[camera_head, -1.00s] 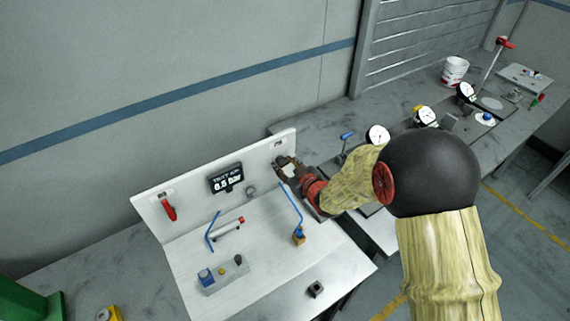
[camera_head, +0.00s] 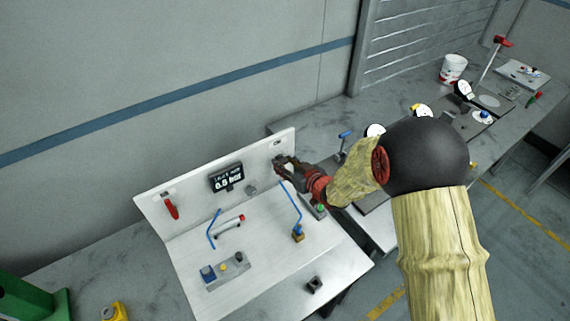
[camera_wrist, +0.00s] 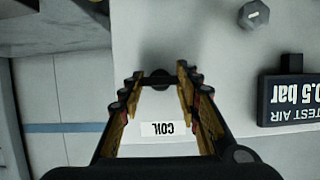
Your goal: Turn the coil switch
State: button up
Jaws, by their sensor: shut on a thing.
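The COIL label (camera_wrist: 165,128) is upside down on the white panel in the wrist view. The coil switch (camera_wrist: 160,80) shows as a small dark shape between the fingertips; its knob is mostly covered, so I cannot tell which way it points. My gripper (camera_wrist: 158,76) is shut on it, with its two fingers on either side. In the head view my gripper (camera_head: 281,163) is at the right end of the upright panel (camera_head: 190,195) and hides the switch.
A TEST AIR display (camera_wrist: 292,97) reads 0.5 bar in the wrist view, beside a grey hex knob (camera_wrist: 254,14). In the head view, a red handle (camera_head: 171,208), blue levers (camera_head: 213,229) and a grey button box (camera_head: 226,270) are left of my arm. Dial gauges stand behind my arm.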

jog(key=o, duration=1.2)
jog(key=shift+c, duration=0.2)
jog(key=v, duration=1.2)
jog(key=shift+d+f, duration=0.15)
jog(key=shift+f, duration=0.05)
